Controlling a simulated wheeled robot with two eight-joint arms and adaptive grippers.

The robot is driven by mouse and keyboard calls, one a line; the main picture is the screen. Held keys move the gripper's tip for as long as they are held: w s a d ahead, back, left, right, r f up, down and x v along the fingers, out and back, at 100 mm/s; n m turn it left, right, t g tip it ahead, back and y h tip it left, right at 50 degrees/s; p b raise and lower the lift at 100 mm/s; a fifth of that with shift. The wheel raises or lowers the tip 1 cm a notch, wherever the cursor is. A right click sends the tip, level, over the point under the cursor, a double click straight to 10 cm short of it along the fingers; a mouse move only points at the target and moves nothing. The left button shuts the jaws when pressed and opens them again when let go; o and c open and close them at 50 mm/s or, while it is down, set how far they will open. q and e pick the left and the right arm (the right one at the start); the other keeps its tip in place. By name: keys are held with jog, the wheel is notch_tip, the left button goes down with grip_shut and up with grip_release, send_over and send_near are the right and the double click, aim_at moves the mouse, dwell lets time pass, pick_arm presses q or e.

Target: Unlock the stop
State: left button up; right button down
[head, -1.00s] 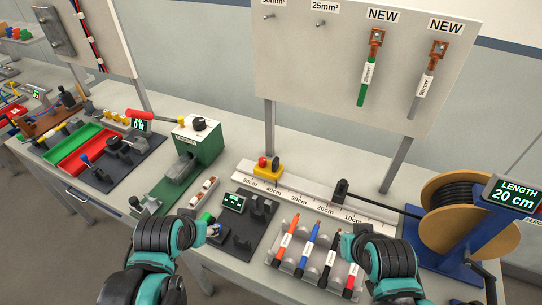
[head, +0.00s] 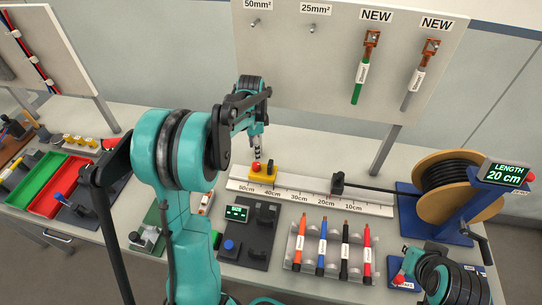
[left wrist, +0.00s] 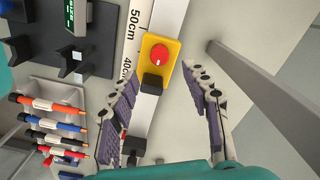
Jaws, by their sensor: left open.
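The yellow stop (head: 263,174) with a red knob sits on the ruler rail near the 40 cm mark. In the left wrist view the yellow stop (left wrist: 159,62) shows its round red knob and a black block at its near end. My left gripper (head: 257,152) is above the stop, pointing down.
The ruler rail (head: 300,194) carries a black block (head: 337,183) near 20 cm with a black cable running to a spool (head: 455,180). Several coloured pens or cables (head: 322,245) lie in a rack in front. A panel (head: 340,60) stands behind.

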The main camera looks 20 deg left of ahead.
aim_at(256, 164)
pick_arm(q)
notch_tip(256, 164, down, 8)
jog(key=shift+r+b, duration=0.15)
jog(key=shift+b, duration=0.75)
grip_shut()
